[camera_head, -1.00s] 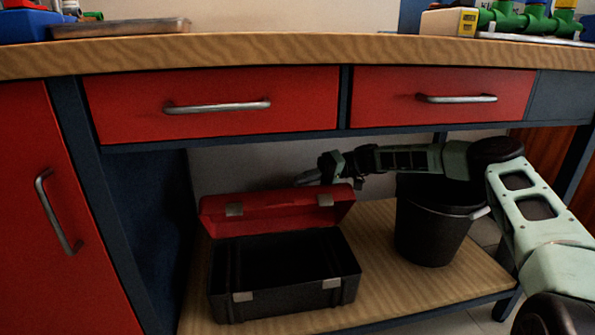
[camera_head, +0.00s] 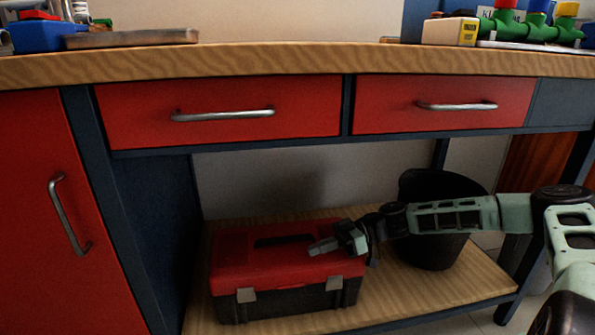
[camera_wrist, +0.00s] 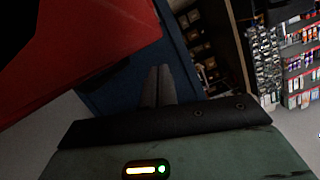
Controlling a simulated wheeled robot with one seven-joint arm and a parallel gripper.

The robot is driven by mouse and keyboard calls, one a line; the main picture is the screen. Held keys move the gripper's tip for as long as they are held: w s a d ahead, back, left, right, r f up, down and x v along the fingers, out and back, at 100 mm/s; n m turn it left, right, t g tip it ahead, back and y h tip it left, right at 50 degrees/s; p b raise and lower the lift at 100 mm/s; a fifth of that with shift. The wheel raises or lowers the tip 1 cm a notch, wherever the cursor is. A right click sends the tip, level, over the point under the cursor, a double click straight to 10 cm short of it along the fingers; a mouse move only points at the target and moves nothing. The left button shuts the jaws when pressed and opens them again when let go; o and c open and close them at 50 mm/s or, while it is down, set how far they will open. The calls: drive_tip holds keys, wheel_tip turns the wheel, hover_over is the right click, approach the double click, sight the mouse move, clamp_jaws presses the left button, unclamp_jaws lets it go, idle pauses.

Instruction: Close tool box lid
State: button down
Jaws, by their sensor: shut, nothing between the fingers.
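The tool box (camera_head: 290,300) stands on the lower shelf, with a black body and two grey latches on its front. Its red lid (camera_head: 240,262) lies down over the body, with a dark handle on top. My gripper (camera_head: 312,248) is at the right part of the lid, shut and empty. From the head view I cannot tell whether its fingers touch the lid. In the wrist view a red surface, probably the lid (camera_wrist: 90,50), fills the upper left beside my gripper's fingers (camera_wrist: 158,75).
A black bucket (camera_head: 430,252) stands on the shelf (camera_head: 400,303) right of the tool box, behind my arm. The workbench top and red drawers (camera_head: 225,112) overhang the shelf. A dark blue side panel (camera_head: 150,220) bounds the left.

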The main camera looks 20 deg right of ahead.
sight(320, 264)
drive_tip(key=shift+s+a+f+n+b, duration=0.1)
drive_tip(key=shift+s+f+n+b, duration=0.2)
drive_tip(key=shift+f, duration=0.4)
drive_tip(key=shift+s+f+n+b, duration=0.2)
drive_tip(key=shift+s+f+n, duration=0.15)
drive_tip(key=shift+f, duration=0.35)
